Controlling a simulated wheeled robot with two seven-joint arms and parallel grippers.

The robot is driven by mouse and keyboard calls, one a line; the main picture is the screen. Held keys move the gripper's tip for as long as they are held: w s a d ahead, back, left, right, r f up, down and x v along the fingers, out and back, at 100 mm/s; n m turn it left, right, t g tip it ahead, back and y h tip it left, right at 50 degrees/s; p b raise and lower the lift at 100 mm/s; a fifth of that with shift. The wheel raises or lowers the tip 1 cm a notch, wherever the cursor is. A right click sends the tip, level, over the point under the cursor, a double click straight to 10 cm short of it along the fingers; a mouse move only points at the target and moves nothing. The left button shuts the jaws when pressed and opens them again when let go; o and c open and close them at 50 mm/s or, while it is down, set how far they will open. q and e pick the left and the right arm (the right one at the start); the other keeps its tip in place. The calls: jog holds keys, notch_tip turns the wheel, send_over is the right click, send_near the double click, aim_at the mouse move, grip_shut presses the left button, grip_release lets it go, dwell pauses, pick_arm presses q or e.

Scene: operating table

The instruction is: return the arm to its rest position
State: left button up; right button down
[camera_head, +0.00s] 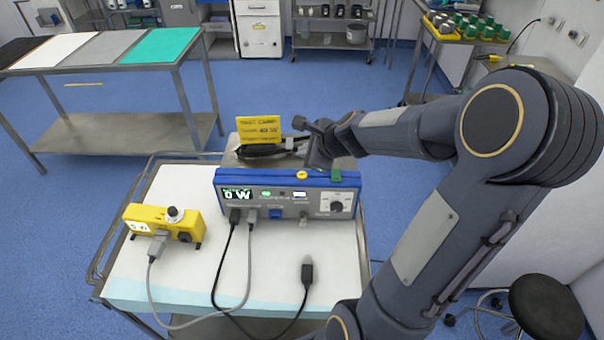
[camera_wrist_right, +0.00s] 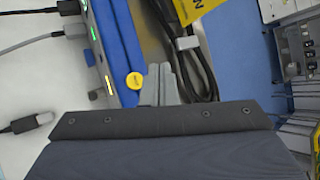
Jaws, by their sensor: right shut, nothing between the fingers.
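My right arm comes in from the right and reaches over the blue and grey control unit (camera_head: 285,195) on the cart. My right gripper (camera_head: 314,158) is at the unit's back top edge, partly hidden by my own arm. In the right wrist view its narrow grey fingers (camera_wrist_right: 162,84) are shut with nothing between them, beside the unit's blue casing (camera_wrist_right: 118,45) and a yellow knob (camera_wrist_right: 134,80). I cannot tell whether the fingers touch the unit. My left gripper is out of view.
A yellow box (camera_head: 160,222) with a grey cable stands left on the cart (camera_head: 330,262). A loose black plug (camera_head: 307,272) lies in front. Behind the unit are a yellow sign (camera_head: 258,130) and coiled black cables (camera_wrist_right: 190,55). A black stool (camera_head: 545,305) stands lower right.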

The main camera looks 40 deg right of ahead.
dwell(0.3)
jog(key=s+a+r+n+y, duration=0.2)
jog(key=s+a+r+n, duration=0.1)
jog(key=a+n, duration=0.25)
jog(key=s+a+r+n+y, duration=0.1)
jog(key=s+a+r+n, duration=0.1)
jog(key=s+a+n, duration=0.3)
jog(key=s+a+f+n+g, duration=0.1)
jog(key=s+a+n, duration=0.3)
jog(key=s+n, duration=0.2)
jog(key=s+a+f+n+g, duration=0.1)
jog(key=s+a+n+g, duration=0.1)
jog(key=s+n, duration=0.5)
jog(key=shift+s+a+f+n+g+y, duration=0.15)
jog(key=shift+a+n+g+y, duration=0.15)
jog(key=shift+a+n, duration=0.55)
